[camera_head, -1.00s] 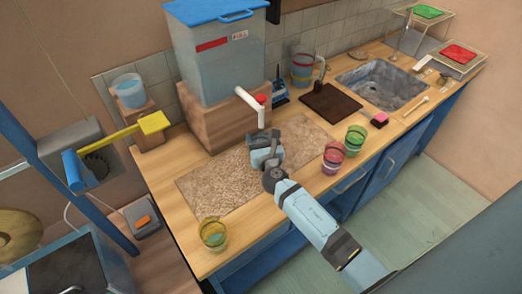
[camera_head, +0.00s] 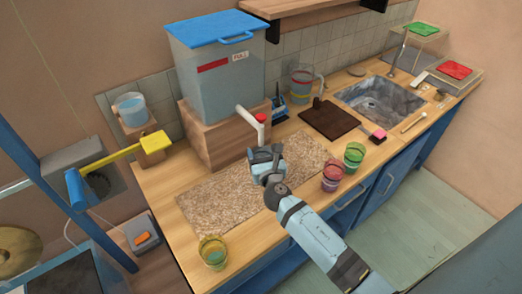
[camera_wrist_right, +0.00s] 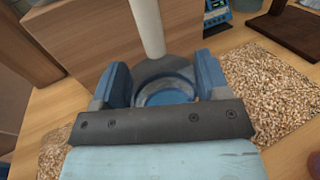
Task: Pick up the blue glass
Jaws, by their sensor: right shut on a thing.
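My right gripper (camera_head: 266,166) is beneath the white spout of the big water tank, over the counter mat. In the right wrist view its two blue fingers (camera_wrist_right: 164,88) are closed around the sides of a round blue glass (camera_wrist_right: 166,97). The glass has a pale rim and sits right below the spout (camera_wrist_right: 148,28). In the head view the gripper mostly hides the glass, and I cannot tell whether its base touches the mat. My left gripper is not in view.
A speckled mat (camera_head: 220,195) covers the front counter. A yellow-green glass (camera_head: 213,252) stands at its near left. A red glass (camera_head: 333,176) and a green glass (camera_head: 354,157) stand to the right. The tank (camera_head: 216,85) rests on a wooden block (camera_head: 215,135) behind.

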